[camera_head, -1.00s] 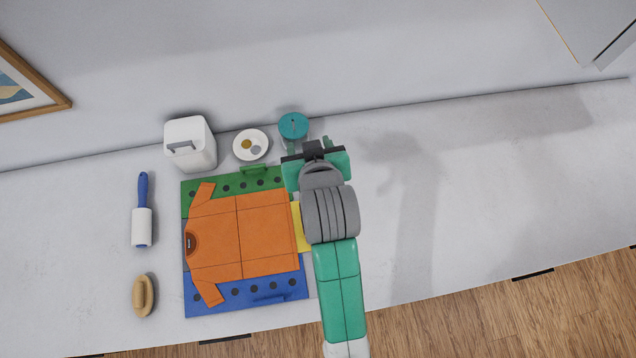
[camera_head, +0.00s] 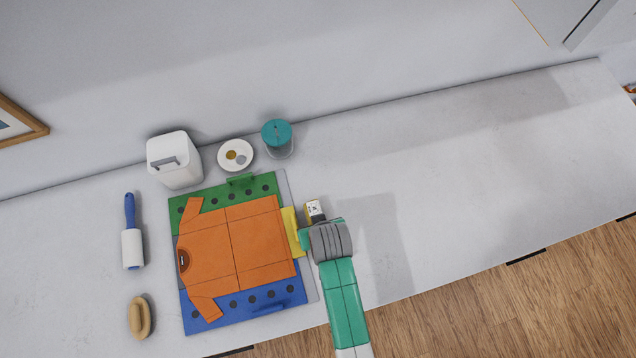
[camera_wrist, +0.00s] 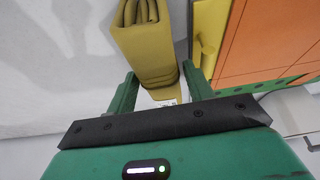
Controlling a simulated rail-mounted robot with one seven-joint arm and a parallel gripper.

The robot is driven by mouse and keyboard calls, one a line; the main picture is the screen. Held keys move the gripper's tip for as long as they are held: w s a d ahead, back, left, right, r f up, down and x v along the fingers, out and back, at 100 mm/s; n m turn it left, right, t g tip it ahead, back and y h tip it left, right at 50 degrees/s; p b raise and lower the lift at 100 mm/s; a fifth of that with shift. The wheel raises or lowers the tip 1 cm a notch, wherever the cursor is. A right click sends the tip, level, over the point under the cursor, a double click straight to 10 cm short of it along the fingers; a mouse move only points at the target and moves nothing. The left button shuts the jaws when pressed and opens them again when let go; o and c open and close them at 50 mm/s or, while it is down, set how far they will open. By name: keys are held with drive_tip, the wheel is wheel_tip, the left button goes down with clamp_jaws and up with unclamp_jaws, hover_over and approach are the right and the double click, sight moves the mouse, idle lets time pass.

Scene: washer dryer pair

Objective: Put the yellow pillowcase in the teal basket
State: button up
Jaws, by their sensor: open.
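The yellow pillowcase (camera_wrist: 146,40) is a folded, layered olive-yellow bundle in the wrist view. Its near end lies between or just beyond the two green fingers of my gripper (camera_wrist: 158,72). The fingers are apart, and I cannot tell whether they touch the cloth. In the head view a small yellow part of it with a white tag (camera_head: 314,209) shows beyond my gripper (camera_head: 319,226), right of the folding board. My wrist hides the rest. No teal basket shows in either view.
A folding board (camera_head: 190,325) with an orange shirt (camera_head: 235,245) and a yellow tab (camera_head: 292,232) lies close left. A teal-lidded jar (camera_head: 277,133), coin dish (camera_head: 235,155) and white bin (camera_head: 175,160) stand behind. The counter right is clear.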

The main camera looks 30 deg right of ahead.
drive_tip(key=shift+x, duration=0.8)
drive_tip(key=shift+r, duration=0.1)
drive_tip(key=c, duration=0.9)
drive_tip(key=shift+r, duration=0.15)
drive_tip(key=shift+r, duration=0.3)
drive_tip(key=v, duration=0.2)
drive_tip(key=shift+r, duration=0.4)
drive_tip(key=s+a, duration=0.1)
drive_tip(key=s, duration=0.4)
drive_tip(key=s+a+r, duration=0.1)
drive_tip(key=s, duration=0.3)
drive_tip(key=s+a, duration=0.2)
drive_tip(key=s, duration=0.3)
drive_tip(key=shift+s+a+r+b, duration=0.15)
drive_tip(key=shift+s+r+b, duration=0.05)
drive_tip(key=shift+s+b, duration=0.15)
